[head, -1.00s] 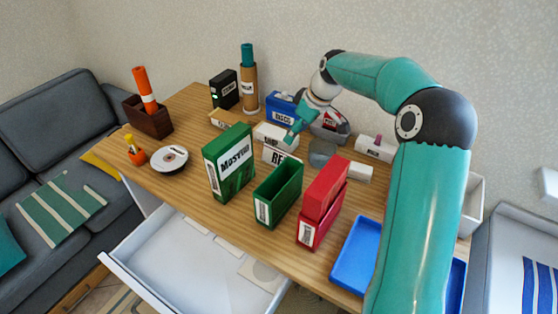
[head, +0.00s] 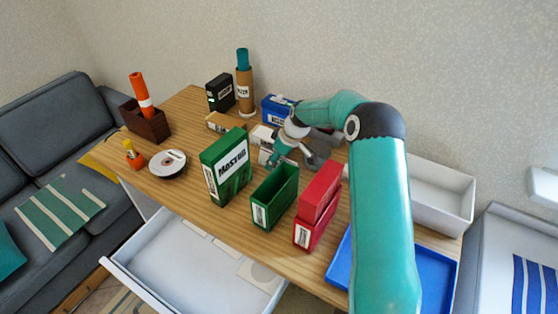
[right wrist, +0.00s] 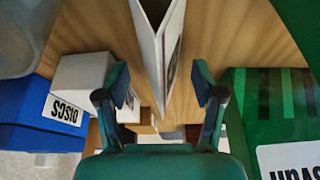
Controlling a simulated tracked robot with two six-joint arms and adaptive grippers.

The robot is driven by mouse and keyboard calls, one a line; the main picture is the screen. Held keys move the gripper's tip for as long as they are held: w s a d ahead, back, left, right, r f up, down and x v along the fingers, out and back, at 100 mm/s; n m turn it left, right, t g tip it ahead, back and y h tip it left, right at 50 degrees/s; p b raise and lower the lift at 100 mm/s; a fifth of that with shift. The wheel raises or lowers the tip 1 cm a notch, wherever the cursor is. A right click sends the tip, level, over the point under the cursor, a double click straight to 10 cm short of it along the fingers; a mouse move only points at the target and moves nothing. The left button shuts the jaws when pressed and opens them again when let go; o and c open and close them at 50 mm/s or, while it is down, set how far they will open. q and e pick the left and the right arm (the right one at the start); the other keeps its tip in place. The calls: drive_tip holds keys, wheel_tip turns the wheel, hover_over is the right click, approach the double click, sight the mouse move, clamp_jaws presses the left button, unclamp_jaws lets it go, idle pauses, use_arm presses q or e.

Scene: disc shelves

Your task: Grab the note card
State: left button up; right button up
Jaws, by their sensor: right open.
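The note card is a white folded card standing on the wooden desk. In the right wrist view the card (right wrist: 173,48) is seen nearly edge-on, with its faces meeting in a point between the finger tips. My right gripper (right wrist: 163,86) is open, one finger on each side of the card, with gaps visible. In the head view the right gripper (head: 278,158) is low over the desk behind the green boxes and hides most of the card. My left gripper is not in view.
A tall green box (head: 226,166), an open green box (head: 274,197) and a red box (head: 317,205) stand in front of the gripper. A white box (right wrist: 83,85) and a blue box (right wrist: 38,118) stand close by. An open drawer (head: 185,262) is below.

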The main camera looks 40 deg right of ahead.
drive_tip(key=shift+w+f, duration=0.15)
drive_tip(key=shift+f, duration=0.25)
drive_tip(key=shift+c, duration=0.2)
drive_tip(key=c, duration=0.8)
drive_tip(key=shift+r, duration=0.1)
